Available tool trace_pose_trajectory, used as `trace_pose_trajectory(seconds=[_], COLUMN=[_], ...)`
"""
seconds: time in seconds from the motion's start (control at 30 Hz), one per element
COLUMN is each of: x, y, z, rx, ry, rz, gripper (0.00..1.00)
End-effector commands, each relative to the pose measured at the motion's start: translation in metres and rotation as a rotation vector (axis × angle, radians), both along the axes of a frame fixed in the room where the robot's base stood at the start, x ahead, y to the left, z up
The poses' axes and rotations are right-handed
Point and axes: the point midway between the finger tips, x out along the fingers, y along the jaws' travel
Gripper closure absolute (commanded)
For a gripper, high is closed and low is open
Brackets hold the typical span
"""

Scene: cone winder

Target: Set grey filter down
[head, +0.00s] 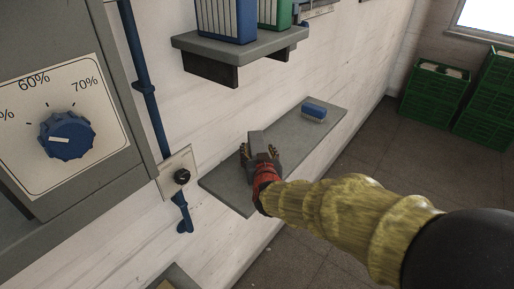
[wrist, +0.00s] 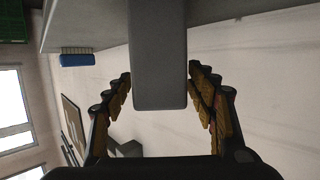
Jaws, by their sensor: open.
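The grey filter (head: 257,139), a plain box-like block, stands on the grey wall shelf (head: 225,182), its lower part hidden by my gripper in the head view. My gripper (head: 260,157) is at the filter with its fingers spread. In the wrist view the filter (wrist: 158,55) lies between the two fingers of my gripper (wrist: 159,75), with narrow gaps seen on both sides. I cannot tell whether a finger touches it.
A blue-topped brush-like block (head: 314,112) lies farther along the shelf; it also shows in the wrist view (wrist: 77,59). An upper shelf (head: 240,50) holds blue and green binders. A blue pipe (head: 145,85) runs down the wall at left. Green crates (head: 435,92) stand far right.

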Motion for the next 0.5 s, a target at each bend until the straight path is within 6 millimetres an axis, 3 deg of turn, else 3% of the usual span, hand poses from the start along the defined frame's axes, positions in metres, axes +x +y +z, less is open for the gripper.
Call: trace_pose_trajectory(seconds=[0.3,0.5], x=[-0.062,-0.084], y=[-0.007,-0.01], z=[0.022,0.028], rx=[0.002,0.001], ry=[-0.002,-0.001], rz=[0.0,0.001], gripper=[0.43,0.43])
